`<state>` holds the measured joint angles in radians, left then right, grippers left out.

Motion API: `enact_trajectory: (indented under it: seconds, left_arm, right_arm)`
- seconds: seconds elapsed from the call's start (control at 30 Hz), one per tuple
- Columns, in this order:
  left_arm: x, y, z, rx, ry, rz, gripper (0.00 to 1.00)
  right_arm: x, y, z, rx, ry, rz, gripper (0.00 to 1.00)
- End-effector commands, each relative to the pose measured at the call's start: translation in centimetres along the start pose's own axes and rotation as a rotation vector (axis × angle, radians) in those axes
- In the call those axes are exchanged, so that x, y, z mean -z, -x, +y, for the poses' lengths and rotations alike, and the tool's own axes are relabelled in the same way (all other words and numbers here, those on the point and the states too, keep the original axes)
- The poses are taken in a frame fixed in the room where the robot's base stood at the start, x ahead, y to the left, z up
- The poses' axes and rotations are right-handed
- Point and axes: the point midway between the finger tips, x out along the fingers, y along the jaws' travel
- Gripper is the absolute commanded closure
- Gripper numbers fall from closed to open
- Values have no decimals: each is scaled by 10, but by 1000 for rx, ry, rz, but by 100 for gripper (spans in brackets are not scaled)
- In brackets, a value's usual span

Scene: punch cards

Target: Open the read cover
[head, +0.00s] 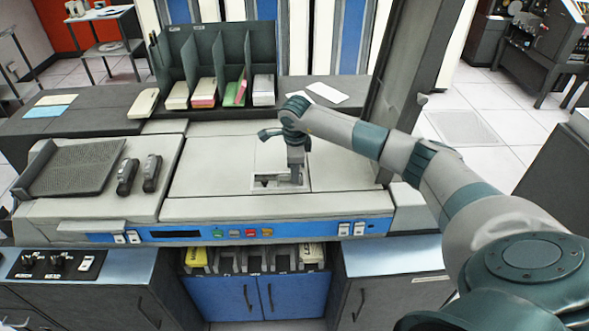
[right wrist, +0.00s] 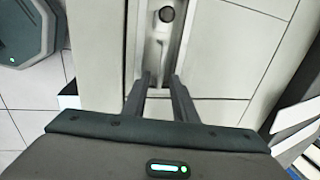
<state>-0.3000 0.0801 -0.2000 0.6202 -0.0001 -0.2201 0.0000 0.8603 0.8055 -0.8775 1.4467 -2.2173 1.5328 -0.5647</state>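The read cover appears to be the pale panel (head: 268,155) in the middle of the card machine's top, lying flat and closed. A recess with a small handle (head: 264,181) lies at its front edge. My right gripper (head: 292,180) points down at this recess, beside the handle. In the right wrist view, its two fingers (right wrist: 159,82) stand apart over the pale recess, with a round dark knob (right wrist: 167,14) beyond them. I see nothing clearly held between them. Whether the fingertips touch the handle cannot be told. My left gripper is out of view.
A tall dark panel (head: 405,75) stands upright at the machine's right end, close to my right arm. A sorter rack (head: 215,60) with card stacks stands behind. A ribbed tray (head: 78,167) and two dark handles lie left. The front has a blue button strip (head: 190,234).

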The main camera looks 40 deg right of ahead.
Motion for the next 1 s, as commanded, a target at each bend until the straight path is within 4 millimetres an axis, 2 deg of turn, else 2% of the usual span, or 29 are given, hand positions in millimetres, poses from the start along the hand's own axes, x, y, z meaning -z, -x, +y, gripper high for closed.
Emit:
enact_trajectory:
  seconds: [0.03,0.07,0.13,0.17,1.0]
  left_arm:
    - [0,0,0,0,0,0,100]
    - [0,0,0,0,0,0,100]
    - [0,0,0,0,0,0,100]
    - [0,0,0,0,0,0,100]
    - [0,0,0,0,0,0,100]
  right_arm:
    - [0,0,0,0,0,0,74]
    - [0,0,0,0,0,0,79]
    - [0,0,0,0,0,0,96]
    - [0,0,0,0,0,0,100]
    - [0,1,0,1,0,0,100]
